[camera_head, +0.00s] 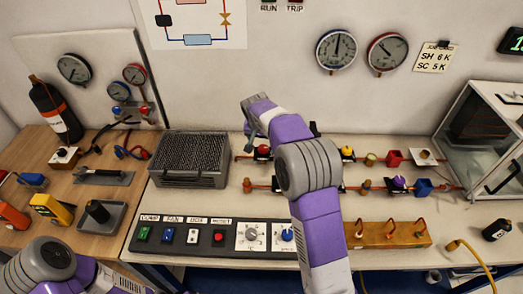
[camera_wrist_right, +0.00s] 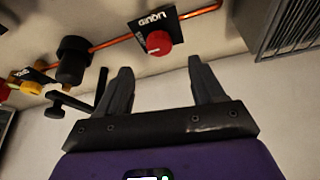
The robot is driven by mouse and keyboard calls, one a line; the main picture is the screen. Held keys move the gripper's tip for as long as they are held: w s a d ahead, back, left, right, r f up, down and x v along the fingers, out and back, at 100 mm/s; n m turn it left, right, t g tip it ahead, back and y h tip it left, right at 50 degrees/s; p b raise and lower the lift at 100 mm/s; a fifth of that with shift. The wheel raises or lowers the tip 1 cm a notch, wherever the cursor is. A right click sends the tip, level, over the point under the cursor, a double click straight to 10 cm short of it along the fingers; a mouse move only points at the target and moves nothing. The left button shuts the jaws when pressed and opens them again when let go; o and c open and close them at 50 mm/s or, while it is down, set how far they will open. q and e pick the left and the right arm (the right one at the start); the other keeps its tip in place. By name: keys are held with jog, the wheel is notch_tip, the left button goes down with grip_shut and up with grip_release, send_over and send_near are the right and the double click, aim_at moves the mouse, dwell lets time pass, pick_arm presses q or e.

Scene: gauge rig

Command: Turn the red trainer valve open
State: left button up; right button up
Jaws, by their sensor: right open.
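The red trainer valve is a round red knob (camera_wrist_right: 159,43) on a black labelled plate in the right wrist view, on a copper pipe. In the head view the red knob (camera_head: 263,149) shows just below my right gripper. My right gripper (camera_wrist_right: 160,66) is open and empty; the knob appears ahead of the gap between its fingers, apart from them. In the head view the right gripper (camera_head: 250,128) is partly hidden by its own wrist. My left arm shows at the lower left, but its gripper is out of frame.
A grey finned unit (camera_head: 190,158) stands left of the valve. A black cylinder (camera_wrist_right: 72,60) and a yellow knob (camera_wrist_right: 25,86) sit along the pipe. A switch panel (camera_head: 215,237) lies in front, and an orange block (camera_head: 387,235) at right. Gauges (camera_head: 336,50) hang on the wall.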

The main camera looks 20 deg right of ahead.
aim_at(264, 148)
jog(key=b+x, duration=0.1)
jog(key=x, duration=0.6)
jog(key=shift+f, duration=0.1)
jog(key=c, duration=1.1)
jog(key=shift+o, duration=0.2)
